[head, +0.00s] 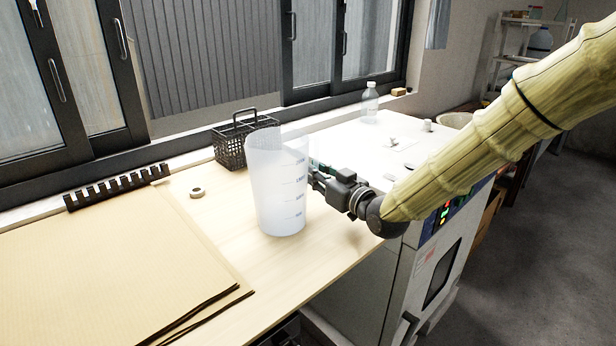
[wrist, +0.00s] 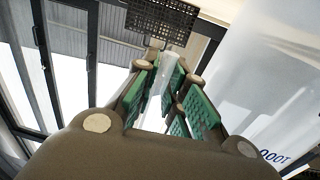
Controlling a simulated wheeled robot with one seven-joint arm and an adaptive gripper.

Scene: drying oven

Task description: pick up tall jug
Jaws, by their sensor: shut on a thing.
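The tall jug (head: 277,190) is translucent white with dark graduation marks. It stands upright over the wooden tabletop; I cannot tell whether its base touches the wood. My gripper (head: 314,177) is at the jug's right side in the head view, its fingertips partly hidden. In the wrist view the jug's wall (wrist: 262,75) fills the right side. There the green-padded fingers of my gripper (wrist: 168,74) are shut on a narrow whitish strip, which looks like the jug's handle.
Cardboard sheets (head: 110,265) cover the left tabletop. The white oven (head: 405,280) is at right, with a clear bottle (head: 370,102) farther back. Windows line the back.

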